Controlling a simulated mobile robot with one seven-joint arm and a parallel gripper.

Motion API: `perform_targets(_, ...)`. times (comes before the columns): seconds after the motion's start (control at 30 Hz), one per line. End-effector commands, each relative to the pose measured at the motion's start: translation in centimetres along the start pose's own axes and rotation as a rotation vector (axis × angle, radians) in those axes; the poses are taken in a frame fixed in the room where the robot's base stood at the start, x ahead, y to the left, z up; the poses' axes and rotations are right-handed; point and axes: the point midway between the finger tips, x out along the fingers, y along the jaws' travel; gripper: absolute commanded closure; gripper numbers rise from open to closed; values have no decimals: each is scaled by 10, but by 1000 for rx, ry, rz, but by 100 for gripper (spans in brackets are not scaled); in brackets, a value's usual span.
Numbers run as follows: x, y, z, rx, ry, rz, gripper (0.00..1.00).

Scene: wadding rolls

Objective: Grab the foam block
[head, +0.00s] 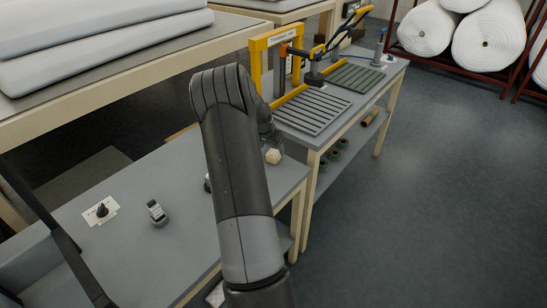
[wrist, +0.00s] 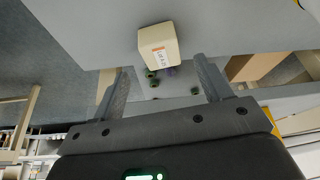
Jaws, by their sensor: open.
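The foam block (head: 272,156) is a small cream block near the right edge of the grey table (head: 180,258), just right of my arm. In the wrist view the foam block (wrist: 158,44) shows a white label with orange print. My gripper (wrist: 163,66) is open, with one finger on each side below the block in the picture. The block appears just beyond the fingertips, and I see no finger touching it. In the head view my arm mostly hides the gripper.
A dark knob on a white card (head: 101,211) and a small grey device (head: 157,213) stand on the table to the left. A bench with a yellow-framed press (head: 272,52) and slatted mats adjoins at the back right. White wadding rolls (head: 488,38) lie on a rack beyond open floor.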

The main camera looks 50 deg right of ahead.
Motion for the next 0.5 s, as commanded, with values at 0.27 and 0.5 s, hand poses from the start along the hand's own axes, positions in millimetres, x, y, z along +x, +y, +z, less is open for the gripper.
perform_targets(0.27, 23, 0, 0, 0, -1, 0, 29)
perform_targets(0.5, 56, -1, -1, -1, -1, 0, 29)
